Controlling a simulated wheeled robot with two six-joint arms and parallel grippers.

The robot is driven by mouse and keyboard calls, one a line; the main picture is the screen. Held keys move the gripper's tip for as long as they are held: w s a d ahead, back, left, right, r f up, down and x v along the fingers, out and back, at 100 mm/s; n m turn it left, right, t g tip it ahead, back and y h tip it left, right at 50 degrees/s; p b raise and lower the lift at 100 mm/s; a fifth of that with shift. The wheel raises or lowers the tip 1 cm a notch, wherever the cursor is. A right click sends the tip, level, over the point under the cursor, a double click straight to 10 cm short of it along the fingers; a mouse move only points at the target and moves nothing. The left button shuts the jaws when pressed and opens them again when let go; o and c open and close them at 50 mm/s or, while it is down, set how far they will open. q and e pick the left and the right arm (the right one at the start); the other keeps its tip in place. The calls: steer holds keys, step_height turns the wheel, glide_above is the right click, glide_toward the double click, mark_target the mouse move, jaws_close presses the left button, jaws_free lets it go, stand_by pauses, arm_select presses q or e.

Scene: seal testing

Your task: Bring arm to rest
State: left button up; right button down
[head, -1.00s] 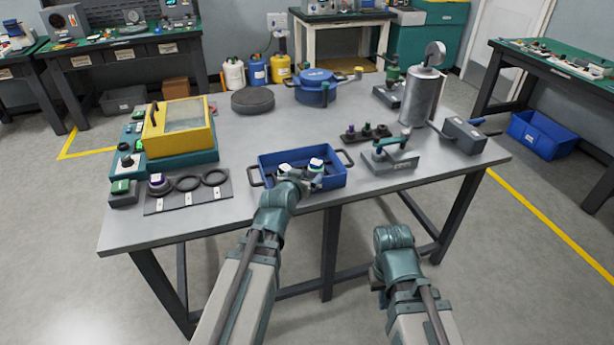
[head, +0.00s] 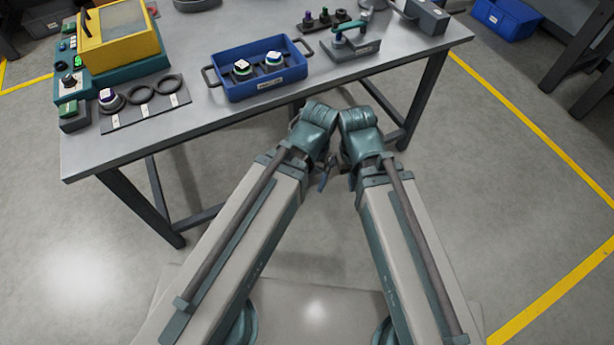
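My two arms reach in from the bottom, and their wrists sit close together in front of the table (head: 220,125). Of my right gripper (head: 333,168), only small dark parts show, between the two wrists and below the table edge. I cannot see whether either is open or shut. The blue tray (head: 262,90) stands on the table past my wrists, holding two pieces with white tops, a left one (head: 242,67) and a right one (head: 273,59). No gripper touches the tray.
A yellow and teal machine (head: 118,40) stands at the table's left. In front lies a dark plate with rings (head: 142,93). The floor around my arms is clear.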

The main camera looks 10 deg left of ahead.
step_height(320, 180, up, 13)
steer(key=p, duration=1.2)
steer(key=shift+f+p, duration=0.2)
steer(key=shift+p, duration=0.15)
